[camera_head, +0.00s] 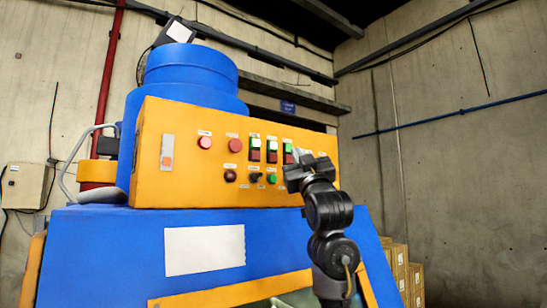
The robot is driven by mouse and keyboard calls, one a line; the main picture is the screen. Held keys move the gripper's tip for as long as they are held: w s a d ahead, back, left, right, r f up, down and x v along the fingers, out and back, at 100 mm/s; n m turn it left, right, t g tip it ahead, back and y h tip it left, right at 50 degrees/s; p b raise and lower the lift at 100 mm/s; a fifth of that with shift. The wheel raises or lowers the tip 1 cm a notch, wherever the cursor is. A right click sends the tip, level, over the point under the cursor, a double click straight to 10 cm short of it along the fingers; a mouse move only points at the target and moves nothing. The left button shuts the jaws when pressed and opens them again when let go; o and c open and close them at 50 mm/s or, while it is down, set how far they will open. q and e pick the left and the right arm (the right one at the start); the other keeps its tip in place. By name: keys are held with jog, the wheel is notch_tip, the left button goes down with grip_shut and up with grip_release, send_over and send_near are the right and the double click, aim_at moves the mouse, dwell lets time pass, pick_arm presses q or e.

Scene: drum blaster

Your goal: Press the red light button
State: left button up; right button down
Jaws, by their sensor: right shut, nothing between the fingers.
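The orange control panel (180,185) of the drum blaster faces me. Two round red buttons sit in its upper row, a left one (205,142) and a right one (235,145). A darker red round knob (230,175) is below them. Which of these is the red light button I cannot tell, as the labels are too small to read. My right gripper (296,170) is shut and empty. It is in front of the panel's right part, to the right of the red buttons, and hides some controls there. I cannot tell whether it touches the panel. My left gripper is not in view.
Green-and-red switches (255,149), a black knob (256,178) and a green button (272,179) lie between the red buttons and my gripper. A grey bent handle (66,177) is at the panel's left. Cardboard boxes (399,270) stand at the lower right.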

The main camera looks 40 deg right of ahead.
aim_at(273, 157)
jog(key=w+p, duration=0.2)
jog(key=w, duration=0.4)
jog(key=shift+w+p, duration=0.35)
jog(key=shift+p, duration=0.05)
jog(key=shift+d, duration=0.1)
jog(key=shift+w, duration=0.2)
dwell(1.5)
jog(key=shift+w, duration=0.25)
jog(key=shift+w+p, duration=0.45)
jog(key=shift+p, duration=0.05)
dwell(0.7)
jog(key=shift+s, duration=0.2)
jog(key=shift+s+b, duration=0.5)
jog(key=shift+s, duration=0.15)
